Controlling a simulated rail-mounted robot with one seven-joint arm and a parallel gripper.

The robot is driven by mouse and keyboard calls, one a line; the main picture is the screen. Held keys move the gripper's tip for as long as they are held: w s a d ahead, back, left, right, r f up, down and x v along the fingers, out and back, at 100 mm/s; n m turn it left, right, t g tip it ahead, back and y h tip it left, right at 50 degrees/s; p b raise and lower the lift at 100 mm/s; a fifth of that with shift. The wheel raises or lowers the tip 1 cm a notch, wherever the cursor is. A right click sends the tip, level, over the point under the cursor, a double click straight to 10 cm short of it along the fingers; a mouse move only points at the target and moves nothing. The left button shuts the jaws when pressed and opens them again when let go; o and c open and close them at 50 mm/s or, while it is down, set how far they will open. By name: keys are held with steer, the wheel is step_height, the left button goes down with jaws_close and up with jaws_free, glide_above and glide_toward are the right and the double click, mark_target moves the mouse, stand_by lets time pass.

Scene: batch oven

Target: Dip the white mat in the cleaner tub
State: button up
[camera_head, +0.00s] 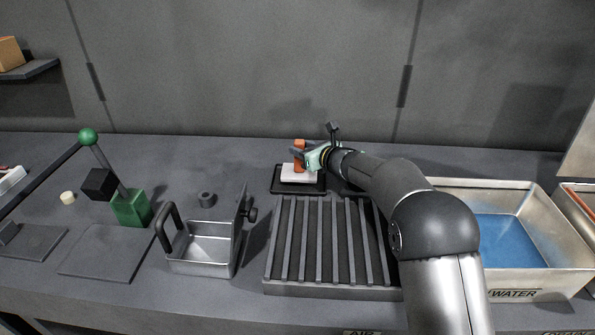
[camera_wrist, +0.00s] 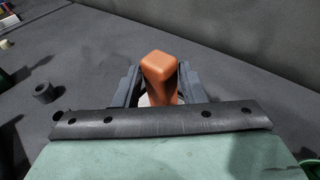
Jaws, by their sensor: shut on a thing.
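A white pad (camera_head: 291,176), which I take to be the white mat, lies on a black tray (camera_head: 313,190) at the back middle of the bench. An upright orange handle (camera_head: 299,146) stands on it. My gripper (camera_head: 302,153) is shut on this handle, coming from the right. In the wrist view the orange handle (camera_wrist: 162,75) sits between both fingers (camera_wrist: 160,85), with only a sliver of white below. A metal tub (camera_head: 565,262) labelled WATER holds blue liquid at the right. Another tub (camera_head: 580,203) with orange inside is cut off at the right edge; its label is not readable.
A slatted rack (camera_head: 330,292) lies in front of the black tray. A metal box with handle (camera_head: 205,262) and a green-based lever (camera_head: 131,208) stand to the left. A dark ring (camera_head: 206,199) lies behind the box. My arm spans between rack and WATER tub.

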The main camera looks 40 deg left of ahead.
steer(key=shift+r+p, duration=0.45)
steer(key=shift+r, duration=0.55)
stand_by(0.7)
